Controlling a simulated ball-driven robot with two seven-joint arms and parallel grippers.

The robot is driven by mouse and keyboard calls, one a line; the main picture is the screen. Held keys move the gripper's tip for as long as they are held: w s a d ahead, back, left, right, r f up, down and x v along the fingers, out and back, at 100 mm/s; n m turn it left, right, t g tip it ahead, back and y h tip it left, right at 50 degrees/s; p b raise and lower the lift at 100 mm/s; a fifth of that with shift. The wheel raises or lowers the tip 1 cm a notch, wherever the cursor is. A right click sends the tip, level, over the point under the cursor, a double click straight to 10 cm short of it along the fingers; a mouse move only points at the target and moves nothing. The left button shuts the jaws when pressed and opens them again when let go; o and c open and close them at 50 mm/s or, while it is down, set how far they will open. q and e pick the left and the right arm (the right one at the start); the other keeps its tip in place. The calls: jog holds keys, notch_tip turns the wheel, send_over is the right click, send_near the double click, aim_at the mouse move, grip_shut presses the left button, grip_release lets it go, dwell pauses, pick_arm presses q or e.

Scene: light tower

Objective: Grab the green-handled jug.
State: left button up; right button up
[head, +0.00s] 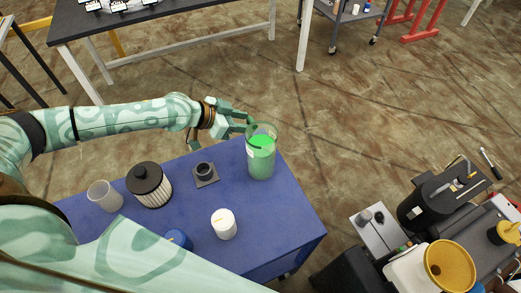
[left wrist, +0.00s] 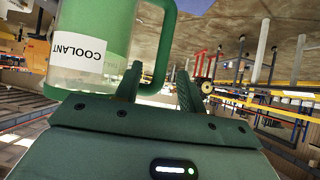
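The green-handled jug (head: 261,163) stands upright at the far right corner of the blue table. It is clear, with green inside. In the left wrist view the jug (left wrist: 90,45) shows a white COOLANT label and a green loop handle (left wrist: 168,45). My left gripper (head: 240,122) is at the jug's upper left, by its rim. In the left wrist view its fingers (left wrist: 158,90) are apart. One finger appears inside the handle loop and the other outside it, with the handle between them. I cannot tell whether they touch it. My right gripper is not in view.
The blue table (head: 275,225) also holds a black-topped filter (head: 150,186), a translucent cup (head: 105,196), a small dark fitting (head: 205,173), a white container (head: 223,224) and a blue lid (head: 178,239). Floor is open beyond the table.

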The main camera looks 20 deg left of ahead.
pick_arm(q)
jog(key=shift+x, duration=1.25)
jog(key=shift+s, duration=0.1)
jog(key=shift+c, duration=0.3)
grip_shut()
jog(key=shift+r, duration=0.15)
